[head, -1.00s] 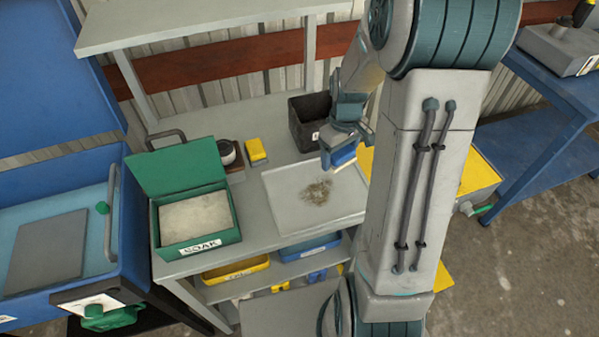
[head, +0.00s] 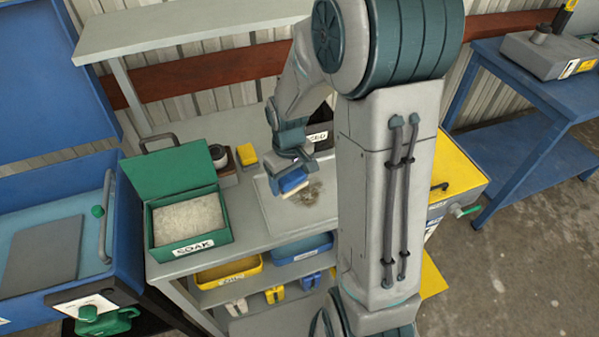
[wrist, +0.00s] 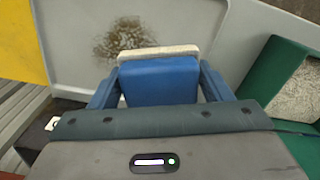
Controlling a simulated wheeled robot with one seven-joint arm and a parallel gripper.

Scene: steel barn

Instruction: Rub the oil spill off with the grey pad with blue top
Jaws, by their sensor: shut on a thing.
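My gripper (head: 287,172) is shut on the pad with the blue top (head: 293,181). In the wrist view the pad (wrist: 160,75) sits between the two fingers, with its pale grey face pointing away from my palm. The oil spill (wrist: 125,40) is a brown, speckled patch on the light grey tray (wrist: 75,75). In the head view the spill (head: 309,194) shows just right of the pad, partly hidden by it and my arm. The pad is over the tray (head: 270,212); I cannot tell whether it touches the surface.
A green box marked SOAK (head: 187,240) with pale granules stands left of the tray. A yellow block (head: 246,154) and a dark round item (head: 218,155) lie behind. A black bin (head: 319,138) is partly hidden behind my arm. A yellow-topped cabinet (head: 455,172) stands right.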

